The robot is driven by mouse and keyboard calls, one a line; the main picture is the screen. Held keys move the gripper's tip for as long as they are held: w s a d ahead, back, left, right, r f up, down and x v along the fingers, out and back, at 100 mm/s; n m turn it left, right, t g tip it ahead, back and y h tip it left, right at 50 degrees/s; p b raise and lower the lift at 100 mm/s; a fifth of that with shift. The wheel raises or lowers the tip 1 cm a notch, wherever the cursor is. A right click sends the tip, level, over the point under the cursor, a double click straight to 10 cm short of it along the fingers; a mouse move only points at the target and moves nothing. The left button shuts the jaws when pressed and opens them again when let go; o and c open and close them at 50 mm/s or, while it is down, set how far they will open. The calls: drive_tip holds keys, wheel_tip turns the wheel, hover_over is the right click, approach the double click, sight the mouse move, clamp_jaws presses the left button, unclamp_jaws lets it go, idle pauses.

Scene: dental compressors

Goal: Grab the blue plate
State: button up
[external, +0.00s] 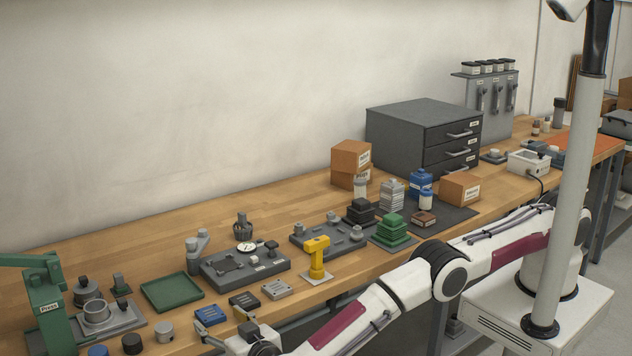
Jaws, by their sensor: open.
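The blue plate (211,315) is a small flat block lying on the wooden bench near its front edge, in the lower part of the external view. My gripper (229,328) is at the bottom of the view, just in front of and to the right of the blue plate. It is open, with nothing seen between its fingers. My wrist and the picture's lower edge hide part of it. I cannot tell whether a finger touches the plate.
A dark plate (244,302) and a grey plate (277,289) lie to the right of the blue one. A green tray (172,292) is behind it. A grey cylinder (164,332) and a green press (48,305) stand left. A yellow tool (317,257) stands right.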

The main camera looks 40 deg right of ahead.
sight(211, 313)
drive_tip(key=shift+w+f, duration=0.15)
drive_tip(key=shift+w, duration=0.8)
drive_tip(key=shift+w+f, duration=0.15)
drive_tip(key=shift+w, duration=0.8)
drive_tip(key=c, duration=1.3)
